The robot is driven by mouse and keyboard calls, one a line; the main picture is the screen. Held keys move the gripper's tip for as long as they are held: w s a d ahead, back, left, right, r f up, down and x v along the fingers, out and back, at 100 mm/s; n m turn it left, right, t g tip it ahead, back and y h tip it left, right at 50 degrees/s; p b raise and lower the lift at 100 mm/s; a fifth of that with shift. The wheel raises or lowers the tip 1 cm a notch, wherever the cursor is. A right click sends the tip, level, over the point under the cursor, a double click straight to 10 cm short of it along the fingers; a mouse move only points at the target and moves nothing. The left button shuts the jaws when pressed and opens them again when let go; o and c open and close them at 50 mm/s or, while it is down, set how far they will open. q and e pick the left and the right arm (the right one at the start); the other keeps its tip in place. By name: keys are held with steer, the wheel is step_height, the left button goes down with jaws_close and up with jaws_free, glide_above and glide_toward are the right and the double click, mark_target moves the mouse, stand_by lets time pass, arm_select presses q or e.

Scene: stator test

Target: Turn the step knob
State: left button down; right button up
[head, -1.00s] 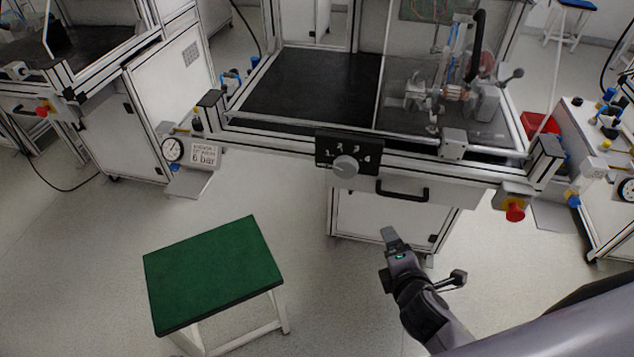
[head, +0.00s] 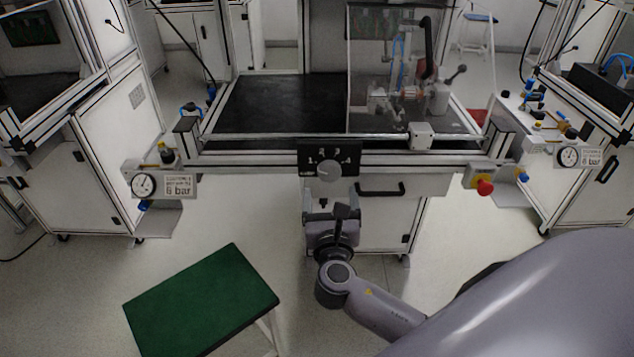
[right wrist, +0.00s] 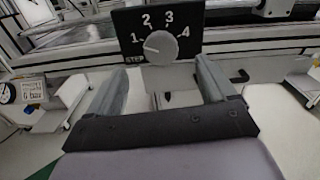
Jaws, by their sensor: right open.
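The step knob (head: 329,171) is a round grey dial on a black panel (head: 345,152) at the front of the middle bench. In the right wrist view the knob (right wrist: 160,47) shows numbers 1 to 4 around it and a STEP label at lower left. A pale mark on the knob points left, near the 1. My right gripper (head: 322,199) is just below and in front of the knob in the head view. In the right wrist view its open fingers (right wrist: 162,84) are apart and empty, with the knob ahead between them, not touched. My left gripper is not in view.
A black drawer handle (head: 380,189) and a red emergency button (head: 485,187) are right of the panel. A gauge (head: 144,185) sits at left. A green-topped stool (head: 200,305) stands at lower left. A bench rail (head: 250,158) runs beside the panel.

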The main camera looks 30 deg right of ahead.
mark_target(329, 174)
steer(key=x, duration=0.7)
steer(key=shift+d, duration=0.15)
steer(key=c, duration=1.1)
